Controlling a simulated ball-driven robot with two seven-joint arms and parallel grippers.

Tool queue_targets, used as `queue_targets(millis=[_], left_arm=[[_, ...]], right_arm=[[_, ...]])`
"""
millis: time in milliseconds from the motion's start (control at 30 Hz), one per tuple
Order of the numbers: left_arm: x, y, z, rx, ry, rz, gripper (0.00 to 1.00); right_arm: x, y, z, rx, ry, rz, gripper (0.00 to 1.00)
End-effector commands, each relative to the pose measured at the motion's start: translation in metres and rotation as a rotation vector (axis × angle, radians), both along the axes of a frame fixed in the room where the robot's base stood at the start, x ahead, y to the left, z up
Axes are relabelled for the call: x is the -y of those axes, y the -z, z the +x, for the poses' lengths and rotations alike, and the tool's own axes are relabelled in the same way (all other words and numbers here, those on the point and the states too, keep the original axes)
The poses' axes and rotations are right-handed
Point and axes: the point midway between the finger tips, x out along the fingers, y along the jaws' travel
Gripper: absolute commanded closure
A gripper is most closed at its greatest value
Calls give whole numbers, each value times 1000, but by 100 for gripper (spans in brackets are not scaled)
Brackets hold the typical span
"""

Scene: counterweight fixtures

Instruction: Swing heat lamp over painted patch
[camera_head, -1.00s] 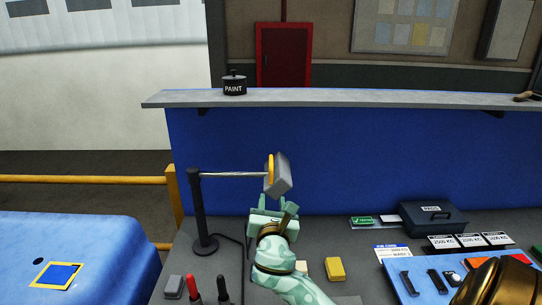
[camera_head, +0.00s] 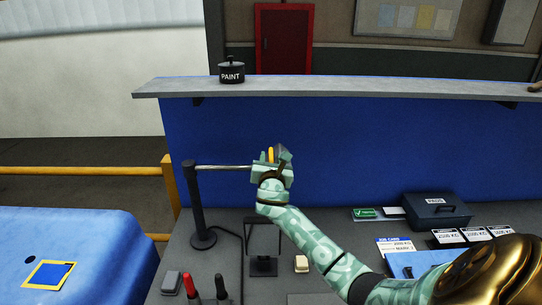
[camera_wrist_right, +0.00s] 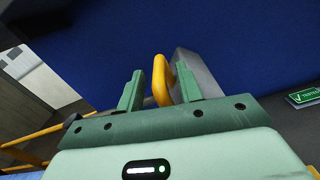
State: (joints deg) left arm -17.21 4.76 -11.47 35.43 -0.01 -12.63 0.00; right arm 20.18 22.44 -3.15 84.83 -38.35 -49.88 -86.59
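The heat lamp has a dark upright post (camera_head: 197,205) on a round base, a thin silver arm (camera_head: 225,167) pointing right, and a grey head (camera_head: 285,153) with a yellow handle. My right gripper (camera_head: 272,160) is at the head and hides much of it. In the wrist view the yellow handle (camera_wrist_right: 161,80) stands between the two open fingers, with gaps visible on both sides, and the grey head (camera_wrist_right: 196,75) is behind it. The painted patch (camera_head: 49,274), a blue square with a yellow border, lies on the blue panel at the far left. My left gripper is out of view.
A blue wall with a grey shelf (camera_head: 370,86) stands behind the lamp; a paint pot (camera_head: 232,72) sits on it. A yellow rail (camera_head: 80,170) runs at left. Markers (camera_head: 190,286), a dark box (camera_head: 435,209) and cards (camera_head: 395,246) are on the bench.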

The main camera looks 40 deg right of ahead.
Motion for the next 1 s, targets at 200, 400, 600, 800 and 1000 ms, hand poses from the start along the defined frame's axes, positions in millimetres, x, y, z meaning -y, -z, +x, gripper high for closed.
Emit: queue_targets(millis=[200,400,600,800,1000], left_arm=[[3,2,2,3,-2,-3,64],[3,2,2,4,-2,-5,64],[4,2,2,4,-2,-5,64],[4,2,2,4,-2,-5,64],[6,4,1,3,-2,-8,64]], right_arm=[[14,0,17,0,1,-1,64],[16,0,19,0,-1,0,64],[15,0,19,0,-1,0,92],[15,0,19,1,-1,1,100],[13,1,21,1,14,3,100]])
